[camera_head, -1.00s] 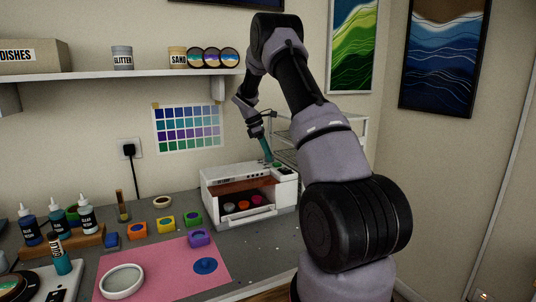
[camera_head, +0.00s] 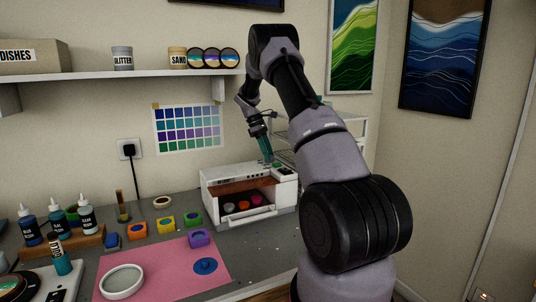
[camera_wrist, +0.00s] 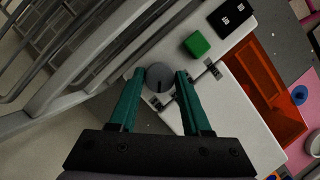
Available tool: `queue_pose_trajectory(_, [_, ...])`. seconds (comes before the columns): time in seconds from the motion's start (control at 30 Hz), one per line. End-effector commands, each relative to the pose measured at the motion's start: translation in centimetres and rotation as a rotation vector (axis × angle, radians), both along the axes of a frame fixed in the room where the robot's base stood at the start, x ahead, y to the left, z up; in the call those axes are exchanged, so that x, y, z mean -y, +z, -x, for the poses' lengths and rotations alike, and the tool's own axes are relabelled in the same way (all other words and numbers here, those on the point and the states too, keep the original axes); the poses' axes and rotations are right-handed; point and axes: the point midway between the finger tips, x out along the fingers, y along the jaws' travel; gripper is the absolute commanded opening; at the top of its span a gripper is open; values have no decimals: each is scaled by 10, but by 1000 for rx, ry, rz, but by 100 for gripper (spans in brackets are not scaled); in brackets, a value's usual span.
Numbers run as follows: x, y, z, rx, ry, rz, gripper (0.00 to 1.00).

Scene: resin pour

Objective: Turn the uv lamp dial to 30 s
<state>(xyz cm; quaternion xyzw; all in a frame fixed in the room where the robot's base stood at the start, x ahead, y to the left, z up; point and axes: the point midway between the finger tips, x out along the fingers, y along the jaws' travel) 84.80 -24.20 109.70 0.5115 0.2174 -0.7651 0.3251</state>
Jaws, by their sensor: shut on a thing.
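The UV lamp (camera_head: 222,181) is a white box with an open front and a reddish window, standing on the bench. Its top shows in the wrist view (camera_wrist: 262,138). The grey round dial (camera_wrist: 160,76) sits on that top, with a dark pointer line toward the bottom of the wrist picture. My gripper (camera_wrist: 161,74) has its two green fingers on either side of the dial, shut on it. Small dark marks lie around the dial, too small to read. In the head view my gripper (camera_head: 267,156) points down at the lamp's back right, and the dial cannot be made out.
A green button (camera_wrist: 197,44) and a black display (camera_wrist: 233,17) are beside the dial. A wire rack (camera_wrist: 50,60) stands close to the lamp. A pink mat (camera_head: 170,268), several coloured moulds and dye bottles (camera_head: 87,217) lie to the left.

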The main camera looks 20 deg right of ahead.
Motion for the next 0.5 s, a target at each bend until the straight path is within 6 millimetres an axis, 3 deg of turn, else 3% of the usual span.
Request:
queue_pose_trajectory(0.07, [0,0,0,1,0,-1,0])
queue_pose_trajectory(0.1, [0,0,0,1,0,0,52])
queue_pose_trajectory(0.17, [0,0,0,1,0,0,75])
queue_pose_trajectory(0.5, [0,0,0,0,9,0,78])
